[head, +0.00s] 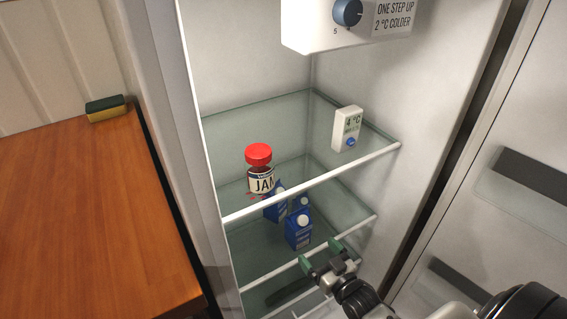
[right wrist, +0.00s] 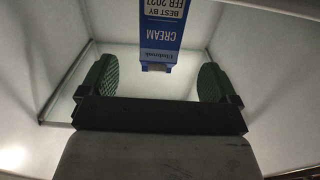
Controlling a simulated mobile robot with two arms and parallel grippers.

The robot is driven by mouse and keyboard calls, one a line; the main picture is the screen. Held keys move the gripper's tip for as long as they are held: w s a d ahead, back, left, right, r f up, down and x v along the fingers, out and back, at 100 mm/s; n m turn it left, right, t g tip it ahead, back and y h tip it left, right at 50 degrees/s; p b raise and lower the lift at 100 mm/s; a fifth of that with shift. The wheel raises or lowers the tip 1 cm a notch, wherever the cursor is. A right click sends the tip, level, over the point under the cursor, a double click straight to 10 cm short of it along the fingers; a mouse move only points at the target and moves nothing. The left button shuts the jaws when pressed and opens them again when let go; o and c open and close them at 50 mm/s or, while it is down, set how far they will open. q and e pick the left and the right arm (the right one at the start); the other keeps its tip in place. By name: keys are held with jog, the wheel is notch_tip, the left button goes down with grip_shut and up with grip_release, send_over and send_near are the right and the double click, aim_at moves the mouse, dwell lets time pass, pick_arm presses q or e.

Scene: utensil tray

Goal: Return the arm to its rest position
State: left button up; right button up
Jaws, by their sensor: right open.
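My right gripper (head: 319,254) is in the lower part of the open fridge, at the front of the shelves. Its two green-padded fingers are apart with nothing between them; they also show in the right wrist view (right wrist: 155,82). A blue cream carton (head: 298,231) stands on a glass shelf just beyond the fingertips. In the right wrist view the cream carton (right wrist: 162,28) appears upside down, ahead of the fingers and apart from them. My left gripper is not in view.
More blue cartons (head: 275,208) stand behind, partly seen through the upper glass shelf. A red-lidded jam jar (head: 260,178) and a white thermometer (head: 347,128) are on the upper shelf. A dial box (head: 300,22) hangs above. A sponge (head: 106,108) lies on the wooden counter (head: 90,210).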

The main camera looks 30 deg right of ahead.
jog(key=s+a+f+g, duration=0.2)
jog(key=s+f+g, duration=0.2)
jog(key=f, duration=0.4)
jog(key=s+a+f+g, duration=0.3)
jog(key=s+f+g, duration=0.1)
jog(key=f, duration=0.3)
jog(key=s+a+f+n+g+h, duration=0.1)
jog(key=s+a+f+g, duration=0.1)
jog(key=s+f+g, duration=0.4)
jog(key=s+a+f+g, duration=0.2)
jog(key=s+f, duration=0.2)
jog(key=s, duration=0.4)
pick_arm(q)
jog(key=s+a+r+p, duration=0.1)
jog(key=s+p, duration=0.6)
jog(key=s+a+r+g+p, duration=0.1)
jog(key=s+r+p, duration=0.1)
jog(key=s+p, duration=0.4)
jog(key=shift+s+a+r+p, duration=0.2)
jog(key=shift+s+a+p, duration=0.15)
jog(key=shift+p, duration=0.5)
pick_arm(e)
jog(key=s+d+r, duration=0.1)
jog(key=s, duration=0.6)
jog(key=s+d+r+g, duration=0.1)
jog(key=s+r, duration=0.1)
jog(key=s, duration=0.5)
jog(key=shift+r+h, duration=0.25)
jog(key=shift+h, duration=0.05)
jog(key=shift+s+d, duration=0.1)
